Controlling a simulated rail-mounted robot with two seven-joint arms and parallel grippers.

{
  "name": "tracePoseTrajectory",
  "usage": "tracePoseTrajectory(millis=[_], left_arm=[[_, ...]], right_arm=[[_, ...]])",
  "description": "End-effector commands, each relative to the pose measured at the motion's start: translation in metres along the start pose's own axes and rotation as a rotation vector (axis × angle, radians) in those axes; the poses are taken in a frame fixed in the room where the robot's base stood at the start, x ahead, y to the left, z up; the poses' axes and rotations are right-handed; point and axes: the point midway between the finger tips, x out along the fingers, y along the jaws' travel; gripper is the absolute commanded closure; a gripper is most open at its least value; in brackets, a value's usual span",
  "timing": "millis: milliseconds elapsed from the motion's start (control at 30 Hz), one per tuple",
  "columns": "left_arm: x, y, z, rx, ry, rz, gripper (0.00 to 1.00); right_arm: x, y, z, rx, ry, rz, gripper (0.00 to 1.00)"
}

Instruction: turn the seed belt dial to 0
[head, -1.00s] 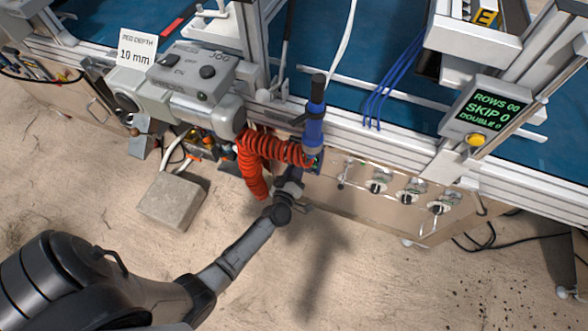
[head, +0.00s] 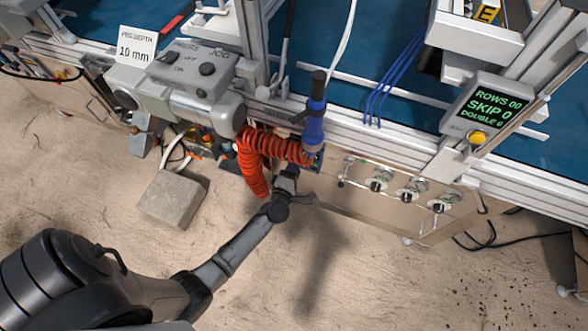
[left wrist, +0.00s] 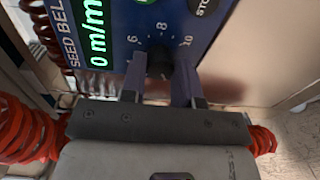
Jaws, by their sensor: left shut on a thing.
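The seed belt dial (left wrist: 160,60) is a dark knob on a blue panel (left wrist: 174,14) in the left wrist view, with the marks 6, 8 and 10 visible around it. My left gripper (left wrist: 161,78) has its two fingers on either side of the knob and is shut on it. The knob's pointer and the lower marks are hidden by the gripper. The green display (left wrist: 96,34) beside the dial reads 0 m/m, its end cut off. My right gripper is not in view.
The orange coiled hose (head: 252,170) hangs just left of my gripper, below a blue cylinder (head: 314,128). Several small valves (head: 378,182) line the front to the right. A concrete block (head: 172,198) lies on the floor at left. The floor in front is clear.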

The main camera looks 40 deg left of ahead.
Motion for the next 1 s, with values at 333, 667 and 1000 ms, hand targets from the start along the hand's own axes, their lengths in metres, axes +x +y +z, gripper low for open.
tracePoseTrajectory(millis=[333, 667, 1000], left_arm=[[0.0000, 0.0002, -0.0002, -0.137, -0.007, 0.002, 0.95], [0.0001, 0.0006, 0.0000, -0.166, -0.009, 0.002, 0.95], [0.0001, 0.0007, 0.0001, -0.166, -0.009, 0.002, 0.64]], right_arm=[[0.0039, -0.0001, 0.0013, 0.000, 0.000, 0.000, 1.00], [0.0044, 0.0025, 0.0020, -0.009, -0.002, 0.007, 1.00], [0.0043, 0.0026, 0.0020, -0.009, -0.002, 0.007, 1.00]])
